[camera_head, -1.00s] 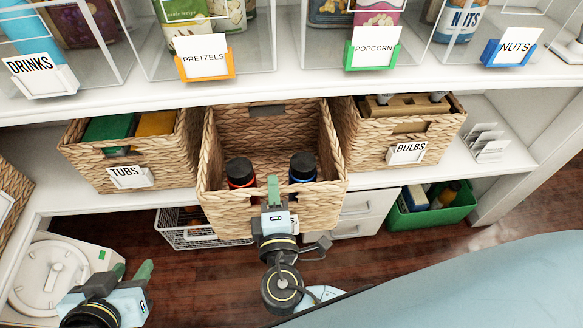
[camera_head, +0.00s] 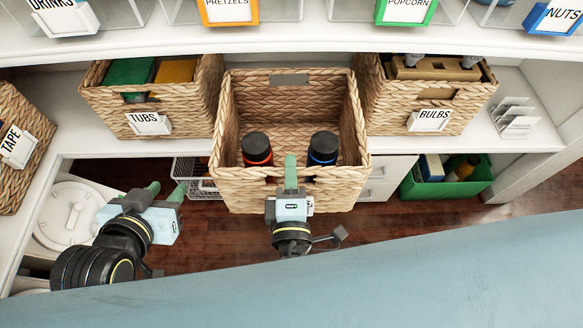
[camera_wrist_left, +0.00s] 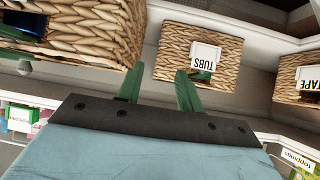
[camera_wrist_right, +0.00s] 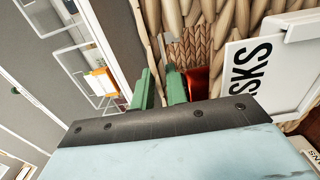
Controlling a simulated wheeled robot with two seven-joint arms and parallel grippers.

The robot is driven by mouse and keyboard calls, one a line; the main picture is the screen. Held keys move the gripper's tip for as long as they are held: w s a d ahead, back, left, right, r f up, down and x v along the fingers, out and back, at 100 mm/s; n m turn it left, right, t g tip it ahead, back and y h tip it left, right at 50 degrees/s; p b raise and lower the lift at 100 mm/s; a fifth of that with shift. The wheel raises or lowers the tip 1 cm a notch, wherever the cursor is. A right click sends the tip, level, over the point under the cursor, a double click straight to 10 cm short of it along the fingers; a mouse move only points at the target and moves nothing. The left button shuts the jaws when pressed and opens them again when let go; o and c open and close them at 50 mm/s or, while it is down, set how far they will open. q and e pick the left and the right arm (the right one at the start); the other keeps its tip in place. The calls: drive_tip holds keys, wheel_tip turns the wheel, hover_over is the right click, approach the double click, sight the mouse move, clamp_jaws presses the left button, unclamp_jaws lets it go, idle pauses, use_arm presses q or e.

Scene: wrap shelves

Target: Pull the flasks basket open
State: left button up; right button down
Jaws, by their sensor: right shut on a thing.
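The flasks basket (camera_head: 235,190) is woven wicker and juts out past the shelf's front edge, between the other baskets. Two dark-capped flasks, one red (camera_head: 257,150) and one blue (camera_head: 323,150), stand inside near its front. My right gripper (camera_head: 290,170) is shut on the middle of the basket's front wall. In the right wrist view its fingers (camera_wrist_right: 160,88) are at the wicker, beside the white label (camera_wrist_right: 265,80) reading "SKS". My left gripper (camera_head: 165,190) is open and empty, to the left of the basket and apart from it. Its spread fingers show in the left wrist view (camera_wrist_left: 158,88).
The tubs basket (camera_head: 185,120) stands left of the flasks basket, the bulbs basket (camera_head: 385,120) right, the tape basket (camera_head: 25,110) far left. A shelf (camera_head: 300,42) with labelled bins runs above. Below are a wire basket, a white drawer unit and a green bin (camera_head: 445,188).

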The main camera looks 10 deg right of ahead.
drive_tip(key=c, duration=1.4)
unclamp_jaws()
use_arm(q)
drive_tip(key=shift+s+f, duration=0.2)
drive_tip(key=shift+s, duration=0.05)
